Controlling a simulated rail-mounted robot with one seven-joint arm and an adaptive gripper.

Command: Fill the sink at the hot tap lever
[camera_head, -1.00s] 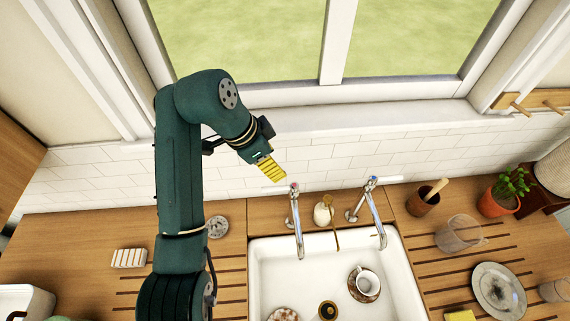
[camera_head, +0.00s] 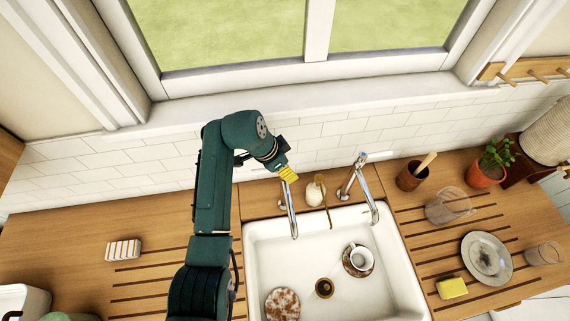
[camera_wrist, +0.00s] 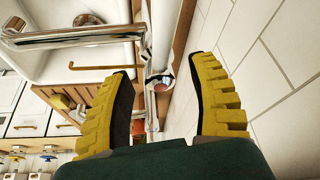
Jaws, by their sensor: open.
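The left tap (camera_head: 291,214) is a chrome tap at the back left of the white sink (camera_head: 310,245); its top is hidden by my gripper in the head view. My gripper (camera_head: 288,174) has yellow ribbed fingers and is over that tap's head. The right chrome tap (camera_head: 369,195) stands apart. No water is seen flowing or standing.
A soap dispenser (camera_head: 315,191) stands between the taps. A cup (camera_head: 361,255) on a saucer and a patterned plate (camera_head: 282,304) lie in the sink. The tiled wall (camera_head: 390,130) is close behind. A brown pot (camera_head: 411,178) and a jug (camera_head: 447,208) stand right.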

